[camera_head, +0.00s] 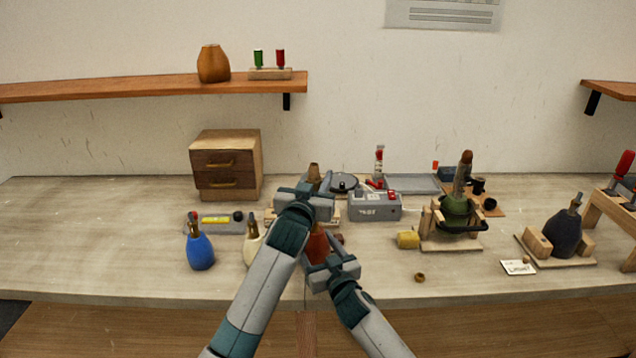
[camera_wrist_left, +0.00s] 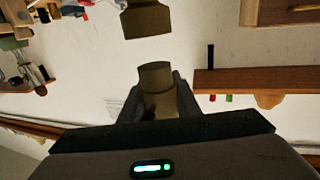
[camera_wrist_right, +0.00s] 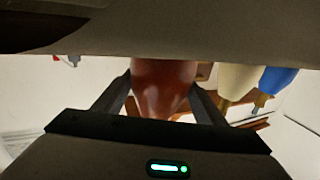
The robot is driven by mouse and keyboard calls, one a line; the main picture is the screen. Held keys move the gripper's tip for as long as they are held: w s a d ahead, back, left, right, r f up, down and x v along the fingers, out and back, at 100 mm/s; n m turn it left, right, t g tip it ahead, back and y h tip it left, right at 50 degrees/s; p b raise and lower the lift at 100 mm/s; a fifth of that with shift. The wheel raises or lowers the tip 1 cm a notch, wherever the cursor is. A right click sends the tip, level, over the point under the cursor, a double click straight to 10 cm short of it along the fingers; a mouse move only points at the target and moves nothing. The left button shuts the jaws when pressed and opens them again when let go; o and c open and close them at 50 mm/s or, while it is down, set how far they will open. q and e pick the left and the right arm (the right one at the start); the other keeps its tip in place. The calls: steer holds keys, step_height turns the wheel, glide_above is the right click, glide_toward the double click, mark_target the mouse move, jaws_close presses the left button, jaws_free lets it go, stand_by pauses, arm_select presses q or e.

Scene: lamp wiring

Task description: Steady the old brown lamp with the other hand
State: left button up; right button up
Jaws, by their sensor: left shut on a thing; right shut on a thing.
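The old brown lamp (camera_head: 318,244) shows as a reddish-brown body at the table's front middle, partly covered by my arms. My right gripper (camera_head: 322,264) is shut on it. In the right wrist view the lamp body (camera_wrist_right: 163,88) sits between the two fingers. My left gripper (camera_head: 310,187) is higher and farther back, shut on a small tan-brown piece (camera_head: 314,171). In the left wrist view that piece (camera_wrist_left: 156,78) is a short cylinder between the fingers. A separate brown block-like thing (camera_wrist_left: 147,20) shows beyond it. The lamp's top is hidden by my left gripper.
A blue lamp (camera_head: 200,251) and a cream lamp (camera_head: 252,248) stand left of my arms. A grey box (camera_head: 375,206), a yellow spool (camera_head: 408,239) and a green lamp (camera_head: 456,213) in a wooden stand are to the right. A small ring (camera_head: 420,277) lies near the front edge.

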arm_select(q)
steer(key=shift+r, duration=0.7)
arm_select(e)
steer(key=shift+f, duration=0.1)
steer(key=o, duration=1.2)
steer(key=shift+s, duration=0.1)
steer(key=v, duration=1.2)
steer(key=shift+d, duration=0.1)
steer(key=shift+f, duration=0.1)
